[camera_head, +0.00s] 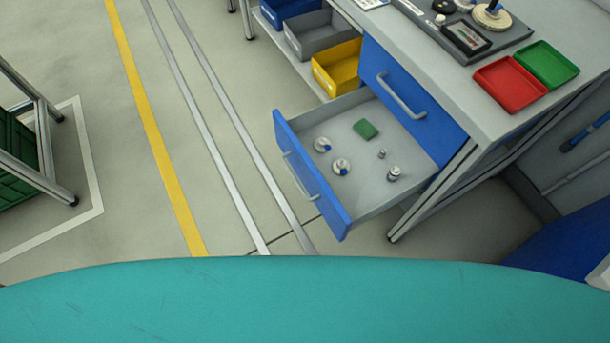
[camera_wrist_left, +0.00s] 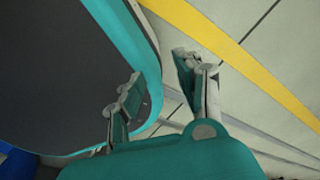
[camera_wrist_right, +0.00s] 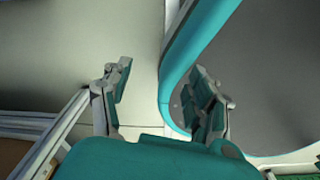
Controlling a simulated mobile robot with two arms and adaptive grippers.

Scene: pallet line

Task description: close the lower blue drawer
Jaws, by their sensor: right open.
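The lower blue drawer (camera_head: 312,178) is pulled far out of the workbench in the head view. Its blue front has a grey bar handle (camera_head: 299,176) facing lower left. Inside its grey tray lie a green block (camera_head: 365,129) and several small metal parts (camera_head: 341,166). The upper blue drawer (camera_head: 405,97) above it is shut. In the left wrist view my left gripper (camera_wrist_left: 158,88) is open and empty, over the floor beside my teal base. In the right wrist view my right gripper (camera_wrist_right: 160,95) is open and empty. Neither gripper shows in the head view.
The workbench top (camera_head: 450,85) carries a red tray (camera_head: 511,83), a green tray (camera_head: 547,64) and a dark tool board. Blue, grey and yellow bins (camera_head: 338,68) stand beside the drawers. Clear floor with a yellow line (camera_head: 150,120) lies left of the open drawer.

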